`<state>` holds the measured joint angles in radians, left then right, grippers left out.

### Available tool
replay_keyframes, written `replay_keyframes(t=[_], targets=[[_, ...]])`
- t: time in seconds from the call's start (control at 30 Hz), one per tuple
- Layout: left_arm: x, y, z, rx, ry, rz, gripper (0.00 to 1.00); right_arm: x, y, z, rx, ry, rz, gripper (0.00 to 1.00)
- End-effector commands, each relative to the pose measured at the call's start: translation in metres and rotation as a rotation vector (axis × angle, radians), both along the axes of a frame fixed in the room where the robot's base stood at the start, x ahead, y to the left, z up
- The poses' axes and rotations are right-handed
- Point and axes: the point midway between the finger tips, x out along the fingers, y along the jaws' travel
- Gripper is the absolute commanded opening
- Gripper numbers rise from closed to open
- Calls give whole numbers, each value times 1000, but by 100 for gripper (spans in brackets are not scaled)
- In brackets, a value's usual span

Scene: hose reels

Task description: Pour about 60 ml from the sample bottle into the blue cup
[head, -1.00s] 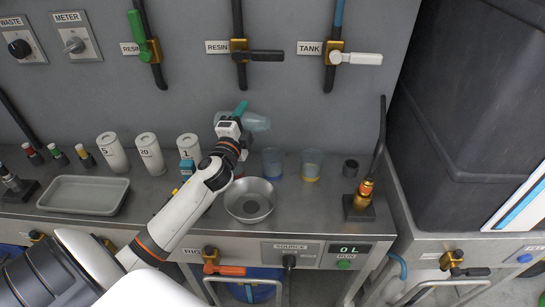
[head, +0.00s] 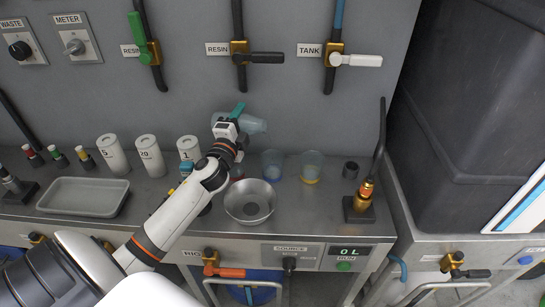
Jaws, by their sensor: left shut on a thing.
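My left gripper (head: 238,112) is shut on the sample bottle (head: 253,123), a translucent pale blue bottle. It holds the bottle well above the bench, tipped nearly onto its side, above and to the left of the blue cup. The blue cup (head: 272,165) is a clear cup with blue at its bottom, standing upright on the bench. I see no stream of liquid, and the bottle's mouth and level are too small to make out. My right gripper is out of view.
A yellow-bottomed cup (head: 311,166) stands right of the blue cup, and a red-bottomed cup (head: 237,171) is partly hidden by my arm. A metal bowl (head: 249,201) stands in front. A grey tray (head: 83,197) and several white canisters (head: 150,155) stand to the left.

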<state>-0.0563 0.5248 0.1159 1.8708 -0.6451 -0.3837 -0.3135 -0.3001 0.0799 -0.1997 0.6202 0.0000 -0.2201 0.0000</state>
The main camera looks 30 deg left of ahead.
Motion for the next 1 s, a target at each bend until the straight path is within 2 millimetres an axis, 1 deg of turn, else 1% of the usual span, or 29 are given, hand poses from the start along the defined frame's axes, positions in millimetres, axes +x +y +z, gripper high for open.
replay_keyframes(t=[1.0], targets=[[0, 0, -2, 74, 21, -1, 25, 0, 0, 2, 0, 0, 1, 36]])
